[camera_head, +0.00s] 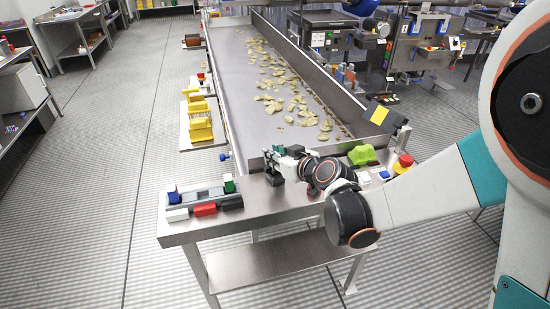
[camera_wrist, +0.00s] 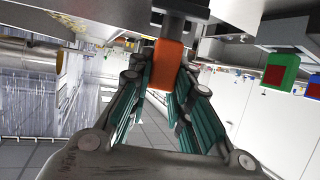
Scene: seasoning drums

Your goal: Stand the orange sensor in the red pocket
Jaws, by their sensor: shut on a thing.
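My gripper (camera_wrist: 165,75) is shut on the orange sensor (camera_wrist: 165,62), which sits between the teal-lined fingers in the wrist view. The red pocket (camera_head: 205,210) is at the table's left front, between a white piece and a black piece. My gripper is well to the right of it and apart from it. The inside of the red pocket is not clear.
A grey rack (camera_head: 202,193) behind the pocket has a blue block (camera_head: 173,197) and a green block (camera_head: 229,184) at its ends. A conveyor (camera_head: 240,80) with yellowish pieces runs behind. A bright green object (camera_head: 361,154) and a red button (camera_head: 405,160) stand right. Bare table lies between rack and gripper.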

